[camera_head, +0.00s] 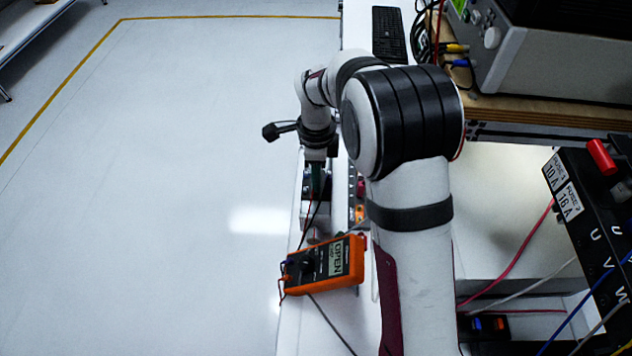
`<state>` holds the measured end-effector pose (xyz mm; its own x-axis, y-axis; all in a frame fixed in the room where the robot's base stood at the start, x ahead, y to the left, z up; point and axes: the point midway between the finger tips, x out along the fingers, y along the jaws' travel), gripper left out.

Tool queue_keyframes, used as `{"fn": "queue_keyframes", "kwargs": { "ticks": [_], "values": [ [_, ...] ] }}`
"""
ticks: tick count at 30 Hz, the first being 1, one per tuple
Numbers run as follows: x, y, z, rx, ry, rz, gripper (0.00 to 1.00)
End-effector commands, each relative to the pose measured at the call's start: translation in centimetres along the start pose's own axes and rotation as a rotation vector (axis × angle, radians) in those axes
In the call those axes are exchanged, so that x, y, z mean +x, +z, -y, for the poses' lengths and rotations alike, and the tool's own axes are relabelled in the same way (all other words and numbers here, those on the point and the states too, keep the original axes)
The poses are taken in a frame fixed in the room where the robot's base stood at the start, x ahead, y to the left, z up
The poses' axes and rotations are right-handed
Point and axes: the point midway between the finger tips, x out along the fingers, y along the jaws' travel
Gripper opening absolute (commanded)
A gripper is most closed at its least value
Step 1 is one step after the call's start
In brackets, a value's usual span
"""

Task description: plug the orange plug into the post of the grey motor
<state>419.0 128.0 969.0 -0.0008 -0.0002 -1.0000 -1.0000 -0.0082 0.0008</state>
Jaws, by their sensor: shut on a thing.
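My gripper (317,188) points down at the left end of the arm, over the narrow white bench. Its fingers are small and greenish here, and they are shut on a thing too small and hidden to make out. Just below the fingers is a dark and pale block (312,212); I cannot tell whether it is the grey motor, and no post shows. A small orange piece (359,213) sits to the right of the gripper, apart from it; I cannot tell whether it is a plug. I cannot tell whether the held thing touches the block.
An orange multimeter (325,263) with leads lies on the white bench (300,325) in front of the gripper. A grey instrument (555,65), a black terminal panel (590,205) and several loose cables are at the right. A black keyboard (389,35) lies behind. The floor at left is clear.

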Motion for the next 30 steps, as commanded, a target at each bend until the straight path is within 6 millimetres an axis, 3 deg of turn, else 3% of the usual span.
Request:
{"fn": "queue_keyframes", "kwargs": {
  "ticks": [18, 28, 30],
  "values": [
    [-4.3, 0.0, 0.0, -0.001, -0.002, 0.001, 0.0],
    [-4.6, 0.1, 0.0, -0.001, -0.001, 0.0, 0.0],
    [-5.4, 1.0, 0.1, -0.003, -0.004, 0.001, 0.0]
  ]
}}
